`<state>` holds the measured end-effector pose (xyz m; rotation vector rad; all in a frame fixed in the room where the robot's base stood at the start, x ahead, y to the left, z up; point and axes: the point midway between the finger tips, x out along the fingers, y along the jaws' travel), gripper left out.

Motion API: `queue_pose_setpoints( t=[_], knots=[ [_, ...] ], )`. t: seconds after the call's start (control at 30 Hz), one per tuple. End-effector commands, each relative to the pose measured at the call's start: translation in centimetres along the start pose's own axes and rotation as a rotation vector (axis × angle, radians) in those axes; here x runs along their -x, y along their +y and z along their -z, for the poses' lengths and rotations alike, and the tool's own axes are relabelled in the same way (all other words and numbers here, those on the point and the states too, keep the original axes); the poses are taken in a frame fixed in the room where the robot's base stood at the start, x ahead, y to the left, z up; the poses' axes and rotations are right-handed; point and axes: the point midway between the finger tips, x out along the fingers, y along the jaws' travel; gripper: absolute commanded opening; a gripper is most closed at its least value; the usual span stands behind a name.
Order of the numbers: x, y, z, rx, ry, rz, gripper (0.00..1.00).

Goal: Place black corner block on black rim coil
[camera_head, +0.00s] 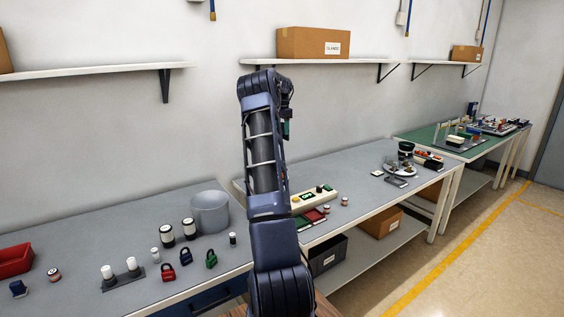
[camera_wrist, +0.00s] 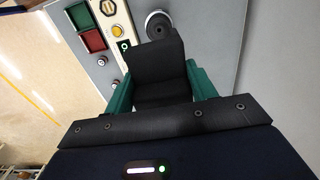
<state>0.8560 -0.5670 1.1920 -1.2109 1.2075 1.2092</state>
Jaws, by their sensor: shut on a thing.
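My gripper (camera_wrist: 155,85) has green fingers, closed on both sides of a black block (camera_wrist: 158,62), the corner block, in the wrist view. The block hides what lies straight behind it. In the head view, my gripper (camera_head: 286,129) hangs high above the table beside my arm. My arm hides the coil's likely place there.
A cream button panel (camera_head: 315,198), red and green pads (camera_head: 313,216) and small jars (camera_head: 344,201) lie right of my arm. A grey bucket (camera_head: 209,212), padlocks (camera_head: 186,257) and black-and-white cylinders (camera_head: 189,228) stand to the left. A shelf (camera_head: 345,62) holds a box (camera_head: 313,43) above.

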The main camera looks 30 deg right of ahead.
Motion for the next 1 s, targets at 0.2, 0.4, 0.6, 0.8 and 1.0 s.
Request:
queue_pose_setpoints(
  t=[0.2,0.4,0.6,0.8,1.0],
  knots=[
    [-4.8,0.1,-0.1,-0.001,-0.001,-0.002,0.34],
    [-9.0,0.1,0.0,-0.001,-0.001,-0.001,0.34],
    [-11.4,0.0,0.0,0.0,0.0,0.0,0.34],
    [-12.4,0.0,0.0,0.0,0.0,0.0,0.34],
    [-15.1,0.0,-0.1,-0.001,-0.001,0.0,0.34]
  ],
)
